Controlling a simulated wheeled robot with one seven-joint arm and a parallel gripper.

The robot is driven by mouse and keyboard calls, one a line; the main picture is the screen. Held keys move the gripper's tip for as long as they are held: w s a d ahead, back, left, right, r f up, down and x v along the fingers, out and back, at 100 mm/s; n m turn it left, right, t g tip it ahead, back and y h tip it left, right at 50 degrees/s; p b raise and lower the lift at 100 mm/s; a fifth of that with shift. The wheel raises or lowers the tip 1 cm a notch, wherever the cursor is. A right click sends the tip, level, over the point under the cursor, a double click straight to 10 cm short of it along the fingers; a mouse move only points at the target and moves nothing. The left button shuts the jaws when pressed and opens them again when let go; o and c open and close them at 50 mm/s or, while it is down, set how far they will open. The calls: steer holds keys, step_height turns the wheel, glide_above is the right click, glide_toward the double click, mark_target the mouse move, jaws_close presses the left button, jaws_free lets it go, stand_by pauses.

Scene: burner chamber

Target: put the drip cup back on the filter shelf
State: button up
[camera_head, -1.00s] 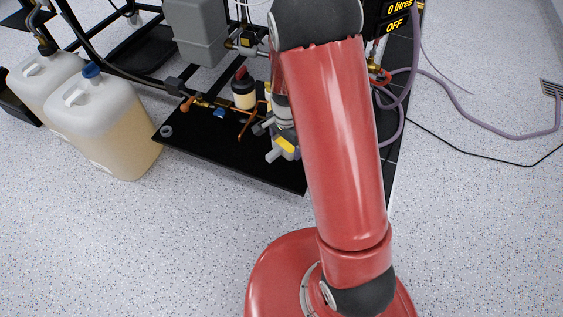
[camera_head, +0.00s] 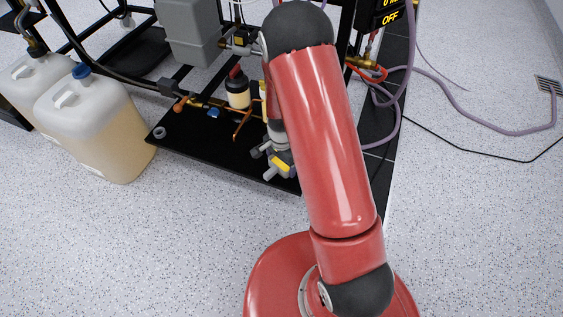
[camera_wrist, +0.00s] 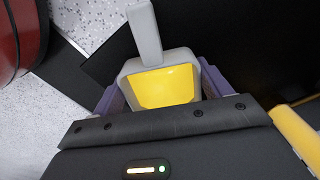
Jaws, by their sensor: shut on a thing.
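The drip cup (camera_wrist: 147,67) is grey with a yellow inside and a grey handle, seen between the purple fingers in the wrist view. My gripper (camera_wrist: 160,92) is shut on it. In the head view the cup's yellow (camera_head: 281,164) shows low beside my red arm, over the front right part of the black filter shelf (camera_head: 205,150). My arm hides part of the gripper and the shelf's right end. I cannot tell whether the cup touches the shelf.
A filter bowl with a red top (camera_head: 238,92) and copper pipes (camera_head: 243,127) stand on the shelf. A yellow cylinder (camera_wrist: 297,133) is close to the gripper's right. Two jerrycans (camera_head: 98,120) stand left. The shelf's front left is mostly bare; a small grey ring (camera_head: 159,132) lies there.

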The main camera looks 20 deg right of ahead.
steer(key=shift+f, duration=0.15)
steer(key=o, duration=1.1)
step_height(320, 180, up, 12)
steer(key=p, duration=0.3)
step_height(320, 180, up, 18)
steer(key=n+t+y, duration=0.1)
steer(key=n+t, duration=0.2)
steer(key=n, duration=0.2)
glide_above(281, 167)
steer(key=s, duration=0.7)
steer(key=s+r+n+t, duration=0.1)
steer(key=s+r+n, duration=0.1)
steer(key=s+r, duration=0.1)
steer(key=s+r+n, duration=0.2)
steer(key=s+r, duration=0.1)
steer(key=s, duration=0.3)
steer(key=s+d+r+n+t+h, duration=0.1)
steer(key=s+r+n, duration=0.1)
steer(key=s, duration=0.3)
steer(key=shift+s+r+n+t, duration=0.15)
steer(key=shift+r+n+t, duration=0.15)
steer(key=shift+r, duration=0.3)
